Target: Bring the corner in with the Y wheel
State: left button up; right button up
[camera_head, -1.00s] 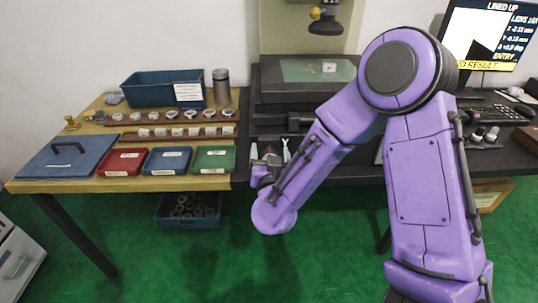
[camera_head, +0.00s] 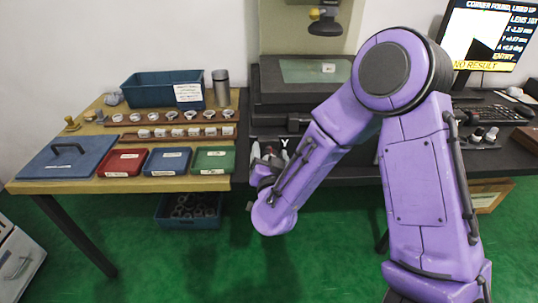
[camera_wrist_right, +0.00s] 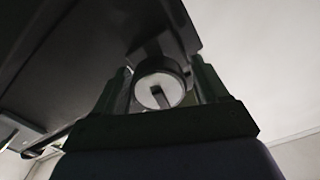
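The Y wheel (camera_wrist_right: 160,88) is a round dark knob with a pale slotted face, seen in the right wrist view. My right gripper (camera_wrist_right: 160,92) has a finger on each side of it; whether the fingers press on it I cannot tell. In the head view my right gripper (camera_head: 262,166) is at the front of the dark measuring stage (camera_head: 300,110), beside a white Y mark (camera_head: 285,144), and partly hidden by its wrist. A small pale part (camera_head: 328,68) lies on the stage's glass plate (camera_head: 300,70). The screen (camera_head: 485,35) reads corner found, lined up, and no result. My left gripper is not in view.
The yellow table (camera_head: 100,135) at left holds a blue bin (camera_head: 150,90), red, blue and green trays, and racks of rings. A yellow-and-black optical head (camera_head: 325,22) hangs above the stage. A keyboard (camera_head: 495,113) lies at right.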

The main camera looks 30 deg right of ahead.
jog(key=p+v, duration=0.5)
jog(key=v, duration=0.5)
jog(key=shift+s+a, duration=0.2)
jog(key=shift+s, duration=0.05)
